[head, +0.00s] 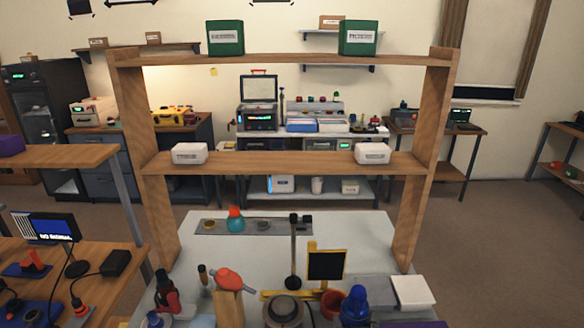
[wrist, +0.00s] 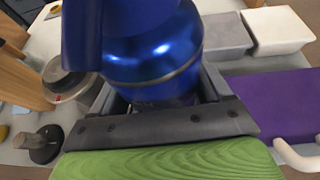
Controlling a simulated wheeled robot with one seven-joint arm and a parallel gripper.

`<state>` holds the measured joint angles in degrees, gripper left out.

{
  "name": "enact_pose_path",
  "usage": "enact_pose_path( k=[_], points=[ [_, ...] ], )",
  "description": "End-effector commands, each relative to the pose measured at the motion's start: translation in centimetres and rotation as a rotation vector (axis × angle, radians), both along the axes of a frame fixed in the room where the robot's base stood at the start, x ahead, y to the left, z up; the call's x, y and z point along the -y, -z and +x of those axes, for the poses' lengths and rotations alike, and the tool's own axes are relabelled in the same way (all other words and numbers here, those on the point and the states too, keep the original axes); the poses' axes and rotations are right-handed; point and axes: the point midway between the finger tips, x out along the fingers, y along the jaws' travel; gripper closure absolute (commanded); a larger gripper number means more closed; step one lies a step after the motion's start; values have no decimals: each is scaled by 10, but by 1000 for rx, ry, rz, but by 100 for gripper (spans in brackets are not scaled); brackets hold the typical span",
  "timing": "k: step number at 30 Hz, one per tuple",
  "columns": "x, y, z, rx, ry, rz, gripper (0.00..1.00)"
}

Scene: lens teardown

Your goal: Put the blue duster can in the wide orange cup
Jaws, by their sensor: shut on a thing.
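The blue duster can (wrist: 150,50) is shiny blue and fills the upper middle of the wrist view. My gripper (wrist: 165,105) is shut on it, with a dark jaw on either side of its lower part. In the head view the blue can (head: 354,306) shows at the bottom, right of centre; my gripper cannot be made out there. An orange-red cup (head: 331,301) stands just left of the can in the head view, partly hidden. The cup is not seen in the wrist view. I cannot tell whether the can's base touches the table.
A small black board in a yellow frame (head: 326,265) and a black stand (head: 293,255) rise behind the cup. A white box (head: 413,291) lies right of the can. A round grey-lidded thing (head: 284,309) is on the left. A wooden shelf frame (head: 285,163) spans the table.

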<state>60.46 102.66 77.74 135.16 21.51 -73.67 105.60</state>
Motion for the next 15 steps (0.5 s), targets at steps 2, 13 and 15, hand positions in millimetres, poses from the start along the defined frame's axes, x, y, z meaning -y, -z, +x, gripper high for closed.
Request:
enact_pose_path(
  k=[2,13,15],
  points=[
    [-2,0,-4,4,0,-8,71],
    [-8,9,-34,3,34,-5,71],
    [-8,10,-39,3,43,-3,71]
  ],
)
